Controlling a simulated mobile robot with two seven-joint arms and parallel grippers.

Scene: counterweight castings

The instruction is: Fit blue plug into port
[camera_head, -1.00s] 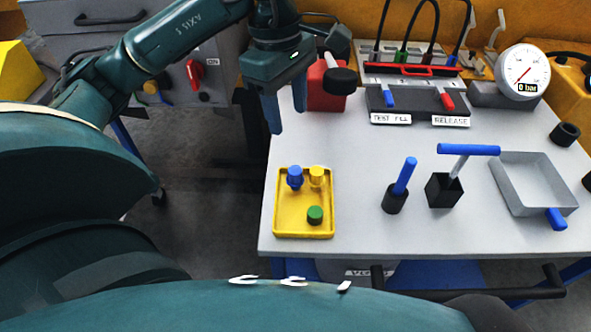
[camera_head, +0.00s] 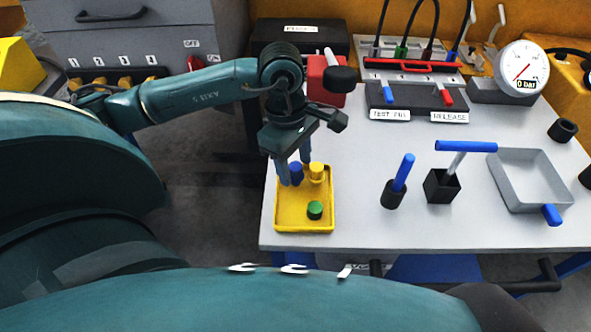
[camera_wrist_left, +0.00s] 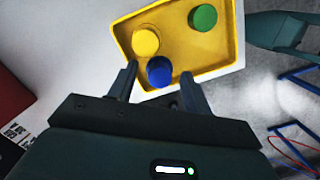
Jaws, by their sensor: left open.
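The blue plug (camera_head: 297,172) stands in the back left of a yellow tray (camera_head: 285,222) on the table. In the left wrist view the blue plug (camera_wrist_left: 160,71) lies between the fingertips of my left gripper (camera_wrist_left: 158,82). My left gripper (camera_head: 294,172) is open, its fingers on either side of the plug; I cannot tell whether they touch it. A yellow plug (camera_head: 316,172) stands close beside the blue one, and a green plug (camera_head: 315,210) is at the tray's front right. No port can be made out for certain. My right gripper is not in view.
A red block (camera_head: 322,82) and black knob stand behind the tray. A panel (camera_head: 415,101) with blue and red levers, a gauge (camera_head: 521,70), blue-handled tools (camera_head: 443,188) and a grey open tray (camera_head: 507,200) occupy the rest. Bare table lies between the yellow tray and the tools.

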